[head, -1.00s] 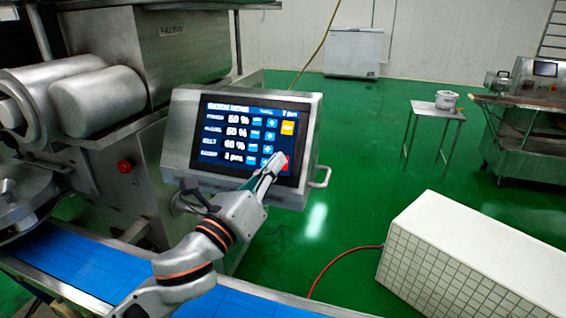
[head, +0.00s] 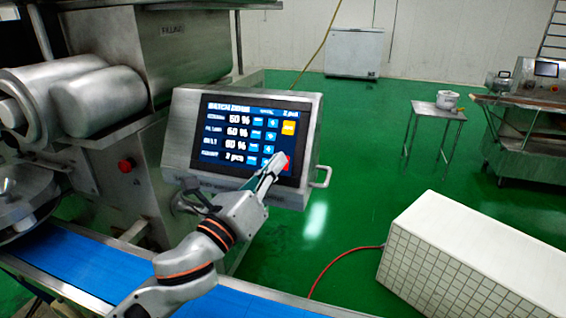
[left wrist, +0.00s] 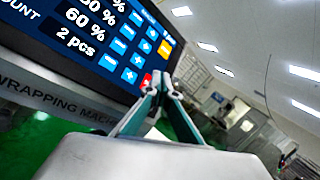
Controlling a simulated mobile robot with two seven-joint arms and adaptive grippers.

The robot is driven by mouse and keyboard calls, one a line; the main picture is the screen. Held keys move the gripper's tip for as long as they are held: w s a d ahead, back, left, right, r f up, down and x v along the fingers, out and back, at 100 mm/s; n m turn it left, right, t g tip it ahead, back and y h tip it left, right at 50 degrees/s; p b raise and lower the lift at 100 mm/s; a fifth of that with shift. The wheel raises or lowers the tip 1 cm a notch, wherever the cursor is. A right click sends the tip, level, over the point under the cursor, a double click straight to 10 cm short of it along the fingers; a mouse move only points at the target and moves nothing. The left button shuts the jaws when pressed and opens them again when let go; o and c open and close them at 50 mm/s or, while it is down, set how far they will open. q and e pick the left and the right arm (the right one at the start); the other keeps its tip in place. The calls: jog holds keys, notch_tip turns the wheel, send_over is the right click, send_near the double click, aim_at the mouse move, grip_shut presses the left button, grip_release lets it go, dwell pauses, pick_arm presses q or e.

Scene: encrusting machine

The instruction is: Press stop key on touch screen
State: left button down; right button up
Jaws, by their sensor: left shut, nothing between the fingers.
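The touch screen (head: 249,138) is lit on a grey metal control box, with blue keys, white readings and an orange key (head: 288,128). A red key (head: 286,162) sits at its lower right; I take it for the stop key, as its label is unreadable. My left gripper (head: 278,159) is shut and empty, with its fingertips over the lower left of the red key. In the left wrist view the closed fingertips (left wrist: 161,80) are right beside the red key (left wrist: 147,80). I cannot tell whether they touch the glass. My right gripper is not in view.
A metal handle (head: 322,177) sticks out at the box's right. A blue conveyor belt (head: 80,262) runs below my left arm. A red button (head: 125,165) is on the machine at left. A white tiled block (head: 470,255) stands at right on green floor.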

pick_arm(q)
jog(key=shift+w, duration=0.1)
jog(key=shift+w+d+f, duration=0.1)
jog(key=shift+w+f, duration=0.05)
jog(key=shift+w, duration=0.05)
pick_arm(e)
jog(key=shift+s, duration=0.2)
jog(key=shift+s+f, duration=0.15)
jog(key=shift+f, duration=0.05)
pick_arm(q)
jog(key=shift+w+f, duration=0.15)
jog(key=shift+w, duration=0.05)
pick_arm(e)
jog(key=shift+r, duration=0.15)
pick_arm(q)
jog(key=shift+d, duration=0.1)
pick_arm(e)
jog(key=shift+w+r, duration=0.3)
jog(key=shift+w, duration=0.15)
pick_arm(q)
jog(key=shift+p, duration=0.3)
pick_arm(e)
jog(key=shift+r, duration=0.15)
pick_arm(q)
jog(key=shift+s+r+p, duration=0.25)
jog(key=shift+p, duration=0.05)
jog(key=shift+s+a, duration=0.2)
jog(key=shift+s, duration=0.1)
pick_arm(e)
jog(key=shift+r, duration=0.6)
